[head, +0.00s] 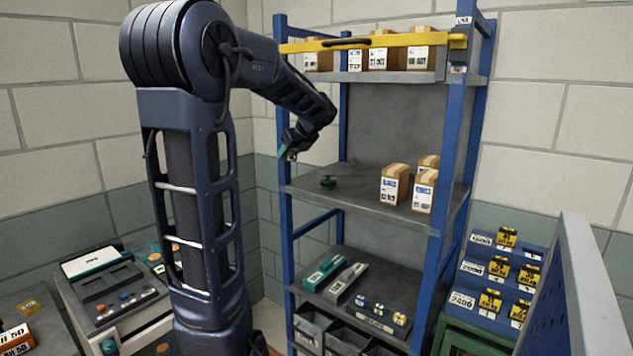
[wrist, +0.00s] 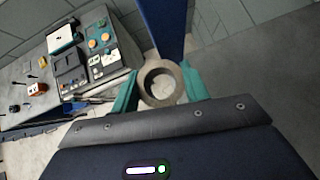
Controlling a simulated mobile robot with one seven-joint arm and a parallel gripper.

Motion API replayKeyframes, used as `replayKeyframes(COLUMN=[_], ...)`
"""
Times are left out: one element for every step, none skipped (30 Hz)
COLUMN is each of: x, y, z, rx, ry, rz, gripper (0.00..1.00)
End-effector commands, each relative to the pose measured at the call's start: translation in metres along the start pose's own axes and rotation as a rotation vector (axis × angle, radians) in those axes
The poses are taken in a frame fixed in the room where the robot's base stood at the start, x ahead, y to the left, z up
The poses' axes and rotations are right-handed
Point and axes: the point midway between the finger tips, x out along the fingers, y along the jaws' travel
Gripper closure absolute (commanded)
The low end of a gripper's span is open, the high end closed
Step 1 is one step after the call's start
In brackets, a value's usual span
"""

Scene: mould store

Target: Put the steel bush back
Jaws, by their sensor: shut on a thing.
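The steel bush (wrist: 161,65) is a grey ring with a wide hole, seen nearly end-on in the wrist view. My gripper (wrist: 160,86) is shut on it, with one teal finger at each side of the ring. In the head view my gripper (head: 288,153) hangs at the left of the blue shelf rack (head: 286,130), above the level of the middle shelf (head: 355,205). The bush cannot be made out clearly in the head view.
A yellow bar (head: 375,41) crosses the top shelf. A control console (head: 108,290) stands at left.

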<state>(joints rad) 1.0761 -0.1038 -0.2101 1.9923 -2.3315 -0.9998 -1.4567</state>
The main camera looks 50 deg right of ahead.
Motion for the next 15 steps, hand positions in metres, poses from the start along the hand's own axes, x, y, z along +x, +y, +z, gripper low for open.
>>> replayKeyframes(x=[-0.002,-0.003,-0.005,-0.006,-0.007,-0.009,-0.01,-0.009,-0.007,-0.005,-0.003,0.002,0.005,0.007,0.01], y=[-0.012,-0.018,-0.026,-0.032,-0.039,-0.048,-0.054,-0.062,-0.071,-0.078,-0.084,-0.09,-0.095,-0.1,-0.106], z=[0.002,0.004,0.006,0.007,0.008,0.009,0.01,0.01,0.01,0.009,0.008,0.007,0.006,0.004,0.003], rx=[0.01,0.016,0.024,0.03,0.037,0.044,0.052,0.06,0.071,0.078,0.084,0.092,0.098,0.104,0.111], ry=[0.0,0.001,0.0,0.0,0.001,0.0,0.0,0.001,0.001,0.001,0.001,0.001,0.001,0.001,0.0], rz=[-0.011,-0.016,-0.024,-0.03,-0.036,-0.045,-0.051,-0.059,-0.068,-0.075,-0.081,-0.088,-0.095,-0.101,-0.108], gripper=[0.87,0.87,0.87,0.87,0.87,0.87,0.87,0.87,0.87,0.87,0.87,0.87,0.87,0.87,0.87])
